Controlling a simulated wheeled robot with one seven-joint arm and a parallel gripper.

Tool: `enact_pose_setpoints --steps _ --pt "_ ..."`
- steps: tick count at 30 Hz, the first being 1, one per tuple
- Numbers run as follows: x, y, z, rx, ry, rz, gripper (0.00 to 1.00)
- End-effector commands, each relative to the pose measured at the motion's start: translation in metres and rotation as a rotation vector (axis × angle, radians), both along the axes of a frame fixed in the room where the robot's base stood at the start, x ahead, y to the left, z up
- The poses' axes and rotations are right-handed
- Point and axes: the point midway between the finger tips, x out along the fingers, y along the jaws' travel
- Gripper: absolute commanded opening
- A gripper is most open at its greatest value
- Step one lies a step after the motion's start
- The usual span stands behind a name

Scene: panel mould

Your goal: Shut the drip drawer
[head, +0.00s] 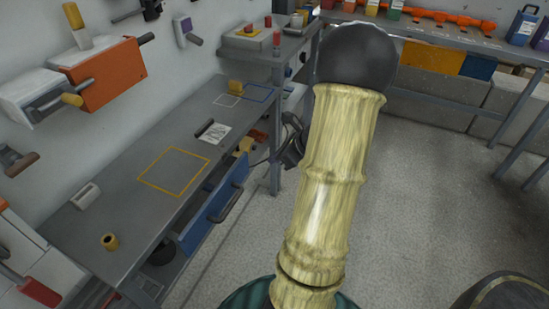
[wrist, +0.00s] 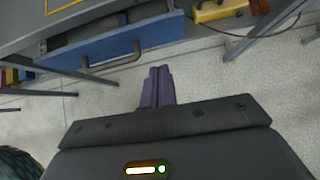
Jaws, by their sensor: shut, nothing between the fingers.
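The drip drawer (head: 214,207) has a blue front and stands pulled out from under the grey bench in the head view. Its dark bar handle (head: 228,204) runs along the front. In the wrist view the blue drawer front (wrist: 125,45) is at the upper left, with its grey handle (wrist: 112,62) below it. My gripper (wrist: 158,72) is shut and empty. Its dark purple fingers show to the right of the handle, apart from it in the picture. The fingers cannot be made out clearly in the head view.
The grey bench (head: 132,190) carries a yellow square outline, a white sheet (head: 213,134) and a small brass ring (head: 110,242). A yellow object (wrist: 220,10) and a cable lie right of the drawer in the wrist view. The floor (head: 425,190) on the right is open.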

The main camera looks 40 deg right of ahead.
Motion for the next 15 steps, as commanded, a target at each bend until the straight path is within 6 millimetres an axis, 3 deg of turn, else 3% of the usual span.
enact_pose_setpoints --steps 5,8,15 --pt "0.002 0.018 0.0 -0.043 0.017 0.089 0.0" --pt "0.004 0.047 0.0 -0.124 0.041 0.247 0.0" --pt "-0.009 0.139 0.001 -0.446 0.081 0.87 0.0"
